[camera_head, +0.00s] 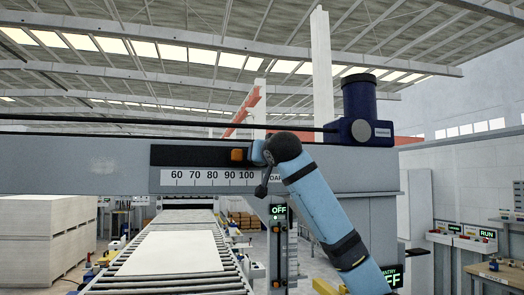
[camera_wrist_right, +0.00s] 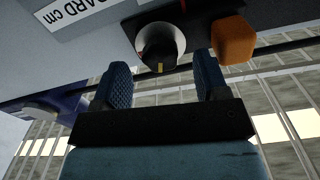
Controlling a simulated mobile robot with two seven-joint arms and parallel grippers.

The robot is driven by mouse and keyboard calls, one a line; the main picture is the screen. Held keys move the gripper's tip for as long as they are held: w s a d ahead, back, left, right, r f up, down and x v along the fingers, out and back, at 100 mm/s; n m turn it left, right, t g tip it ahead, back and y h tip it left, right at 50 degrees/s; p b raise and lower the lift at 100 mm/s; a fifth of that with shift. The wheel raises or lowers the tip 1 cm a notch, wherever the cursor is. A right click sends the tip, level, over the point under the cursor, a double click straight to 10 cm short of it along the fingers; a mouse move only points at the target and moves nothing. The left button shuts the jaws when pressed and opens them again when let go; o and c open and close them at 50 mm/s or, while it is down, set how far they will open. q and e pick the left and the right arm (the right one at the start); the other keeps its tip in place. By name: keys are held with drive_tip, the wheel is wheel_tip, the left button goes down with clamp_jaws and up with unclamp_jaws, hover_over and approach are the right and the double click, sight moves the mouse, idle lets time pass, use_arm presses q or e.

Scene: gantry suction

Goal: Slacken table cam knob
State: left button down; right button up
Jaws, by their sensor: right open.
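A round black knob (camera_wrist_right: 158,45) with a pale metal rim and a yellow mark sits on the beam face in the right wrist view. No label on it shows, so I cannot tell whether it is the table cam knob. My right gripper (camera_wrist_right: 162,72) is open, its two blue ridged fingers pointing at the knob, one toward each side. The fingertips look just short of it; contact cannot be made out. In the head view my right gripper (camera_head: 259,153) is at the beam, beside an orange block (camera_head: 238,155), and hides the knob. My left gripper is not in view.
The orange block (camera_wrist_right: 234,40) is close by the right finger in the wrist view. A number scale (camera_head: 210,178) runs along the grey beam (camera_head: 80,160). Below are a roller conveyor with a white board (camera_head: 172,252) and an upright post with an OFF display (camera_head: 279,210).

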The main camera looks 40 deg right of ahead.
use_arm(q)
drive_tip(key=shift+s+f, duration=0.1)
use_arm(e)
drive_tip(key=x, duration=0.2)
drive_tip(key=shift+w+d, duration=0.15)
drive_tip(key=shift+w, duration=0.1)
drive_tip(key=shift+c, duration=0.8)
drive_tip(key=c, duration=0.8)
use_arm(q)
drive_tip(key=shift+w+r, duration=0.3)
use_arm(e)
drive_tip(key=shift+o, duration=0.2)
